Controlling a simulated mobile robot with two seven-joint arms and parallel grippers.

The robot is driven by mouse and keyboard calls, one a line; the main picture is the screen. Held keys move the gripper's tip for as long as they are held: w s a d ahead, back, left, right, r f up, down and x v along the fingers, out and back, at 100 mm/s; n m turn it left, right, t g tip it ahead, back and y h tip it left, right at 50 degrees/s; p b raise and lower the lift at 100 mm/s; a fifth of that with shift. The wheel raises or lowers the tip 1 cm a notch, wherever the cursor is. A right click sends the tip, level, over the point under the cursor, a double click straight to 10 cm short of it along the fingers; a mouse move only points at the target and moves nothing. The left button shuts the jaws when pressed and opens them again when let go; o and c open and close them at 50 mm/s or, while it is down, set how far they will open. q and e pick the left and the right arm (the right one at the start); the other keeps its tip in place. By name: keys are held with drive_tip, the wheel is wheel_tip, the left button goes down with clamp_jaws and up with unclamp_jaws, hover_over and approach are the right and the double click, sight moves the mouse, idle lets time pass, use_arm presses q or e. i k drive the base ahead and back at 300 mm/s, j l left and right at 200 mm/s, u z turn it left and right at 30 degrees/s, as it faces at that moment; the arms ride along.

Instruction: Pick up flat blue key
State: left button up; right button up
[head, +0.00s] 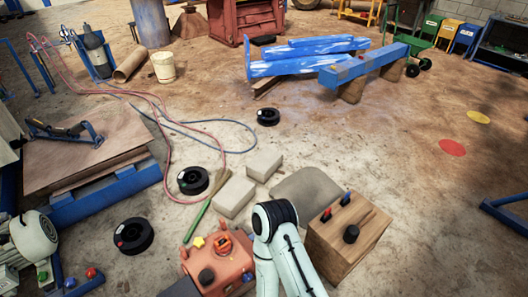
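A small red piece (326,215) and a black round knob (351,233) are on the same block. One of my arms shows at the bottom centre, just left of the block, with its dark joint uppermost. Neither gripper shows in the head view.
A red box (218,265) with knobs and a yellow star stands left of my arm. Pale blocks (233,197) and a grey slab (307,191) lie beyond. Black spools (133,236) and hoses lie left. Blue beams (310,58) lie at the back. The floor at right is mostly clear.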

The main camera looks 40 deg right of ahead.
sight(346, 197)
drive_tip(key=z, duration=3.6)
drive_tip(key=i+l+z, duration=0.2)
drive_tip(key=i+z, duration=0.5)
drive_tip(key=i+u, duration=0.2)
drive_tip(key=i, duration=0.35)
drive_tip(key=i+u, duration=0.2)
drive_tip(key=i, duration=0.35)
drive_tip(key=i+l+u, duration=0.15)
drive_tip(key=i, duration=0.4)
drive_tip(key=i+u, duration=0.35)
drive_tip(key=i, duration=0.4)
drive_tip(key=i+l+u, duration=0.1)
drive_tip(key=i+u, duration=0.25)
drive_tip(key=i, duration=0.4)
drive_tip(key=i+j+u, duration=0.1)
drive_tip(key=i+u, duration=0.7)
drive_tip(key=i+l+u, duration=0.2)
drive_tip(key=i+u, duration=0.2)
